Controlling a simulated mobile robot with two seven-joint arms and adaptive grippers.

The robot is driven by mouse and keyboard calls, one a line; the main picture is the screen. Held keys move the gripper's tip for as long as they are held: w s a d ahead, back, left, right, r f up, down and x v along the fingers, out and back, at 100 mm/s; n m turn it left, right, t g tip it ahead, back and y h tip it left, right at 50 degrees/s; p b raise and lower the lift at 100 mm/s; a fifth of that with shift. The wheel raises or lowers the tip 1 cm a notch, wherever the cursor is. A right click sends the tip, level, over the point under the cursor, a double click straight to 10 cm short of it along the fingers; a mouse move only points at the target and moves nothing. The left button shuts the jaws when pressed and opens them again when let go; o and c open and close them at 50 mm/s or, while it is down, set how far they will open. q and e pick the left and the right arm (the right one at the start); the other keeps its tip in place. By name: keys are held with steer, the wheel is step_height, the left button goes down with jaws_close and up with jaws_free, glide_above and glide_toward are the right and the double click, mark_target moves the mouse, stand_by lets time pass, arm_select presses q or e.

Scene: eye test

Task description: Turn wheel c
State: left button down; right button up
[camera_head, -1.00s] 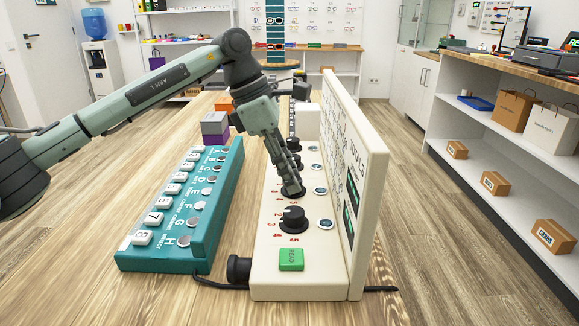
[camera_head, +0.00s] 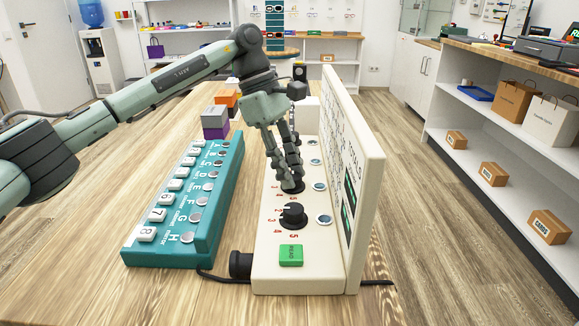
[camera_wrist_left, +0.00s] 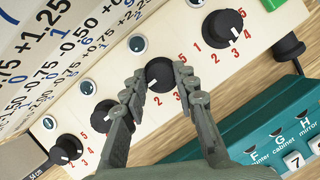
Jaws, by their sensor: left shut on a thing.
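A cream panel (camera_head: 265,245) on the table carries a row of black wheels with red numbers. My left gripper (camera_head: 292,188) points down at the second wheel from the near end. In the left wrist view its two fingers (camera_wrist_left: 161,77) are shut on this black wheel (camera_wrist_left: 158,68), one on each side. The wheel's letter is not legible, so I cannot confirm that it is wheel c. The nearest wheel (camera_head: 292,214) is free; it also shows in the left wrist view (camera_wrist_left: 222,30). Other wheels (camera_wrist_left: 107,114) lie on the far side. My right gripper is not in view.
A tall white chart board (camera_head: 357,190) stands along the panel's right side. A teal switch box (camera_head: 203,243) with numbered keys lies to the left. A green button (camera_head: 291,255) is at the panel's near end. Grey and purple blocks (camera_head: 215,122) stand behind the teal box.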

arm_select(q)
steer(key=c, duration=1.2)
jaws_free()
steer(key=shift+r, duration=0.1)
steer(key=v, duration=1.2)
